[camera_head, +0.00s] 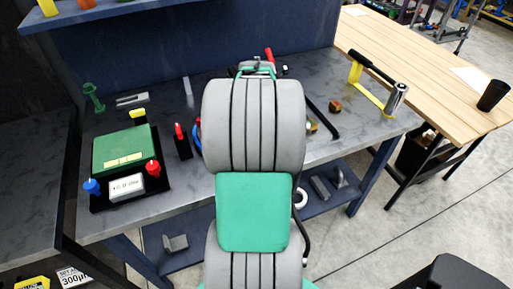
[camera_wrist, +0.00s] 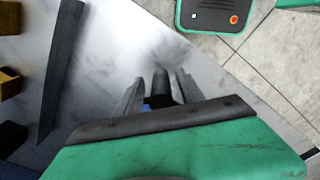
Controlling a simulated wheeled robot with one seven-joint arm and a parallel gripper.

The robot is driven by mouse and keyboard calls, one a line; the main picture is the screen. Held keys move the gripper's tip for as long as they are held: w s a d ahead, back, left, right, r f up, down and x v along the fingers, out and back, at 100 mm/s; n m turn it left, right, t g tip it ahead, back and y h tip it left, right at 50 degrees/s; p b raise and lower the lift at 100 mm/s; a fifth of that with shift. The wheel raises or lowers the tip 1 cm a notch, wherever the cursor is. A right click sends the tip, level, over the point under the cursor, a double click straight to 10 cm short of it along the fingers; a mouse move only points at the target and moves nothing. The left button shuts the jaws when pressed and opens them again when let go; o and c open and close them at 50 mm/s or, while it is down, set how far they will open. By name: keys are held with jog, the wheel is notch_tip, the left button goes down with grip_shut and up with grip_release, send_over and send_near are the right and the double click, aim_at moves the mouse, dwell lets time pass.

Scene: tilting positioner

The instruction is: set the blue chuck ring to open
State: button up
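My gripper (camera_wrist: 160,90) shows in the wrist view with its two grey fingers apart. A dark, upright cylindrical part (camera_wrist: 162,87) shows between or beyond the fingers, with narrow gaps on both sides, so I see no grip on it. A small patch of blue shows low by the left finger; I cannot tell whether it is the chuck ring. In the head view my arm covers the gripper and the middle of the bench. A blue curved piece (camera_head: 197,132) peeks out left of my arm, perhaps the chuck ring. Its setting cannot be read.
On the grey bench (camera_head: 365,119), a black tray (camera_head: 160,184) with a green box (camera_head: 124,150) stands at left. A red-tipped black holder (camera_head: 182,142) stands close to my arm. A yellow stand (camera_head: 368,98) and small brass block (camera_head: 335,106) are at right.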

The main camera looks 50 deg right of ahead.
notch_tip(320, 180, up, 8)
jog(key=shift+f+b, duration=0.1)
jog(key=shift+b, duration=0.3)
dwell(0.4)
